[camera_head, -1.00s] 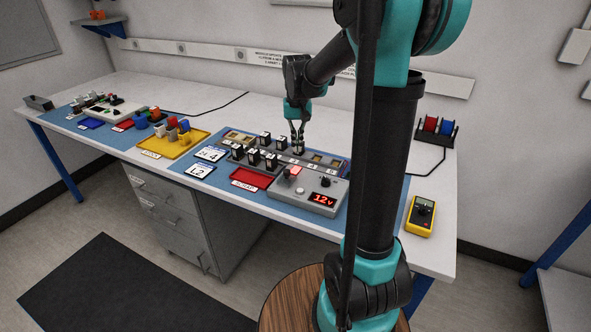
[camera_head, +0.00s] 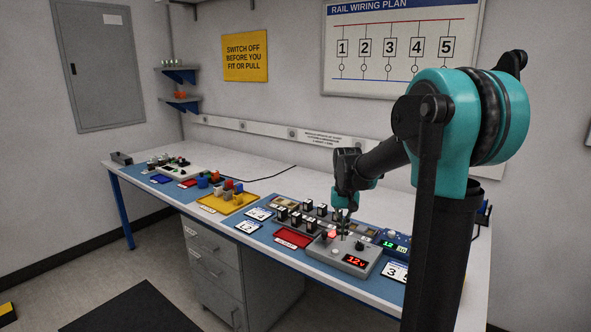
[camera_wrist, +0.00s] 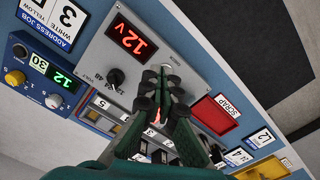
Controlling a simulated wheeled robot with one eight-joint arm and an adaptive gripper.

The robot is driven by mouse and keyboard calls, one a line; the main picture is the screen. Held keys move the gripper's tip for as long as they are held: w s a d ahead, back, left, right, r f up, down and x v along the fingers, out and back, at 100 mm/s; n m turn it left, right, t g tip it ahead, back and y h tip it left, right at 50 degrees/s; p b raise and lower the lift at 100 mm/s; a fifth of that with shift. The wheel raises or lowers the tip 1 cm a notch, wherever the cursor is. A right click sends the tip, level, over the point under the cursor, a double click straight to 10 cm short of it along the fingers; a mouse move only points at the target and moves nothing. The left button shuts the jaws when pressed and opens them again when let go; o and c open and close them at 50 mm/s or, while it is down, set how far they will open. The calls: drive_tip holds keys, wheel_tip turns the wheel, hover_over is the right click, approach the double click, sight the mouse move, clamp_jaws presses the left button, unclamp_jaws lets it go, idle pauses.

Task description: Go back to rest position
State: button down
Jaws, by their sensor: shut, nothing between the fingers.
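My gripper (camera_head: 343,229) is at the end of my arm, above the bench and close over the grey power unit (camera_head: 352,262). In the wrist view its fingers (camera_wrist: 163,80) are together with nothing between them. They point at the face of the power unit (camera_wrist: 185,48), beside its black volt knob (camera_wrist: 115,76) and its red 12V display (camera_wrist: 131,38). I cannot tell whether the fingertips touch the unit. Part of the module rail behind is hidden by the gripper in the wrist view.
A row of black modules (camera_head: 295,217) stands behind the red scrap tray (camera_head: 293,238). A blue device (camera_head: 395,242) with a green display is right of the power unit. A yellow tray (camera_head: 214,205) with colored blocks lies left. Space above the bench is free.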

drive_tip(key=shift+s+d+f, duration=0.15)
drive_tip(key=shift+s+f, duration=0.1)
drive_tip(key=shift+s, duration=0.4)
drive_tip(key=s+d+f+t, duration=0.1)
drive_tip(key=s+f, duration=0.2)
drive_tip(key=s, duration=0.4)
drive_tip(key=s+d+f+t, duration=0.1)
drive_tip(key=s+f, duration=0.3)
drive_tip(key=s, duration=0.3)
drive_tip(key=s+d+f+n+t, duration=0.1)
drive_tip(key=s+f+t, duration=0.1)
drive_tip(key=s, duration=0.5)
drive_tip(key=shift+d+f, duration=0.4)
drive_tip(key=shift+f, duration=0.25)
